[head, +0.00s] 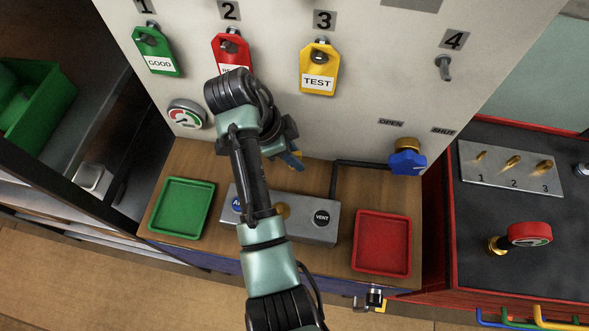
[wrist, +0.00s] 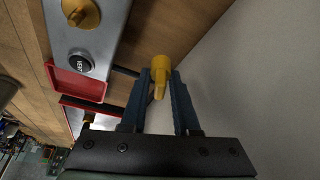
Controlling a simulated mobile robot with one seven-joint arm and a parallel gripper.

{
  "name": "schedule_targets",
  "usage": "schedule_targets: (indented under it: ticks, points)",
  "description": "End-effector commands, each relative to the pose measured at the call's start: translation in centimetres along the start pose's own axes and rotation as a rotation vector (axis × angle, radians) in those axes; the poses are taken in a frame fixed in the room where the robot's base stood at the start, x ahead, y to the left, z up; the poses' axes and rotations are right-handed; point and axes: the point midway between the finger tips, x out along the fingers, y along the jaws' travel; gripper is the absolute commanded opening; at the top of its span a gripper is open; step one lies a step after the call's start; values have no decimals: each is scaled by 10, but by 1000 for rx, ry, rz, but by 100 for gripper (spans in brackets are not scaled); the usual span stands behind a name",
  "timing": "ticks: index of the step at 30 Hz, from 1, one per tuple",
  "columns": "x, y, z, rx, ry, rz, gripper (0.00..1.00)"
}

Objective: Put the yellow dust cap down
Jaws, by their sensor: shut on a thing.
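The yellow dust cap (wrist: 160,66) shows between the fingertips of my gripper (wrist: 161,92) in the wrist view. The blue fingers are shut on it, one on each side. In the head view my gripper (head: 291,160) is in front of the panel's lower part, above the wooden shelf and the back of the grey block. I cannot make out the cap there; my arm and fingers hide it.
The grey block (head: 323,235) has a VENT button and a brass-yellow fitting (head: 283,211), partly behind my arm. A green tray (head: 182,207) and a red tray (head: 382,242) stand empty on either side. Coloured tags hang above; a blue-handled valve (head: 407,162) is at right.

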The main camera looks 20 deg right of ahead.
Motion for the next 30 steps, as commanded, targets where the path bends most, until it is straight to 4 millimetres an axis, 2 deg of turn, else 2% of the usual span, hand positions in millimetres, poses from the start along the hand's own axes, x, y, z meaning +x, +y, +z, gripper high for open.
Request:
schedule_targets:
  ticks: [3,8,14,29,30]
  points:
    - [18,1,7,-1,1,2,0]
    - [29,0,12,0,0,0,0]
    - [55,1,23,0,-1,2,0]
    - [64,-3,26,1,-1,-1,0]
    - [63,-3,25,1,-1,-1,36]
